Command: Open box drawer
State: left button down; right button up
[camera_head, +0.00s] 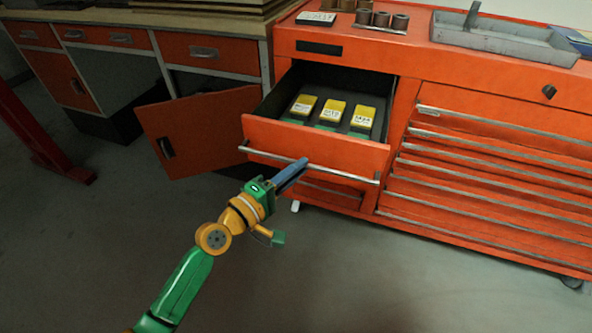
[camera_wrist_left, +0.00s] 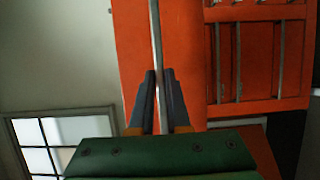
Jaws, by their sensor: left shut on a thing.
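The orange box drawer (camera_head: 315,142) is pulled out of the orange tool cabinet (camera_head: 490,75) in the head view. Several yellow-topped boxes (camera_head: 333,110) with white labels stand inside it. A long metal bar handle (camera_head: 338,173) runs across the drawer front. My left gripper (camera_head: 300,165) is at the middle of this handle. In the left wrist view its two dark fingers (camera_wrist_left: 160,88) close on either side of the handle bar (camera_wrist_left: 156,40). The gripper is shut on the handle. My right gripper is not in view.
Closed drawers with bar handles (camera_head: 480,150) lie to the right. A cabinet door (camera_head: 200,130) stands open at the left of the drawer. A grey tray (camera_head: 505,38) and small cylinders (camera_head: 382,19) are on top. The floor in front is clear.

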pick_arm(q)
jog(key=shift+w, duration=0.1)
jog(key=c, duration=0.9)
grip_release()
jog(key=v, duration=0.7)
